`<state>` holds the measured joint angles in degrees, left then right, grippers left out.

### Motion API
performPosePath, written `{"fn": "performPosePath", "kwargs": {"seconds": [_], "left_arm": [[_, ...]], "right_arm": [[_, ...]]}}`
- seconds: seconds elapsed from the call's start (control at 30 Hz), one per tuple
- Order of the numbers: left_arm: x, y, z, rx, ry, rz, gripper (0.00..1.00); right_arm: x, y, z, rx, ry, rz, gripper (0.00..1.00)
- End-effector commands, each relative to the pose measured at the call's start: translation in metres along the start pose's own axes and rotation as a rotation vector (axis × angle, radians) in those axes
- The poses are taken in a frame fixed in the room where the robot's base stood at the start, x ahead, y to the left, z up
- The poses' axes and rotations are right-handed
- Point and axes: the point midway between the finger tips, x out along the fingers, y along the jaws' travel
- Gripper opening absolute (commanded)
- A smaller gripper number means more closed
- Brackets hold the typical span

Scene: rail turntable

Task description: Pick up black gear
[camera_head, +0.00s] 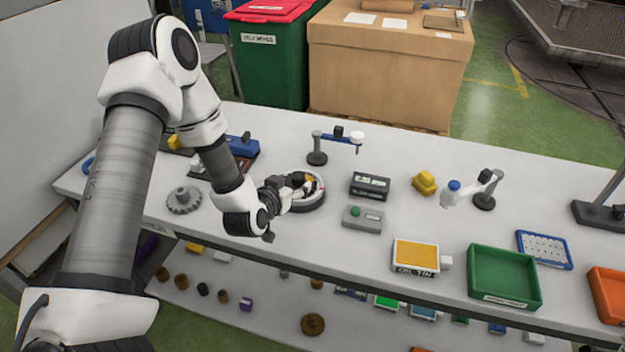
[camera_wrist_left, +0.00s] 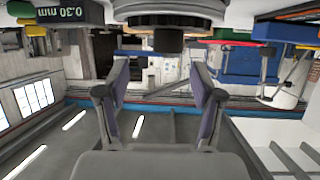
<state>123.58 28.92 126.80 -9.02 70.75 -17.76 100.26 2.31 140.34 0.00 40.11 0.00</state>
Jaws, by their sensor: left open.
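A round turntable (camera_head: 308,203) with a pale top stands near the table's middle; my left gripper (camera_head: 292,187) is over its left side and partly hides it. In the left wrist view, which is upside down, the pale turntable disc (camera_wrist_left: 190,7) carries a dark toothed ring, which looks like the black gear (camera_wrist_left: 140,20), with a black hub. In the head view the gear is mostly hidden. A grey gear (camera_head: 184,199) lies left of the gripper. My right gripper is not in view.
A small post with an arm (camera_head: 317,157) stands behind the turntable. A black box (camera_head: 369,185) and a grey box with a green button (camera_head: 362,219) stand to its right. A green tray (camera_head: 503,278) is farther right. The table's front edge is close.

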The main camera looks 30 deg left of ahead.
Motion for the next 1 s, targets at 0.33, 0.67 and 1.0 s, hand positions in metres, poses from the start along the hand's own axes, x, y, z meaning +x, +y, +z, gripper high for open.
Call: {"fn": "performPosePath", "kwargs": {"seconds": [0.33,0.67,1.0], "left_arm": [[0.054,-0.007,-0.001,0.003,-0.002,0.001,0.67],[0.067,-0.007,0.002,-0.001,-0.003,0.001,0.60],[0.067,-0.006,0.001,0.000,-0.001,0.001,0.00]], "right_arm": [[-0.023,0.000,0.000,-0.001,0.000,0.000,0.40],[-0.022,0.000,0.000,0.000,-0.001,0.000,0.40],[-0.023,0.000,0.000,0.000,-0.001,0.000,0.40]]}}
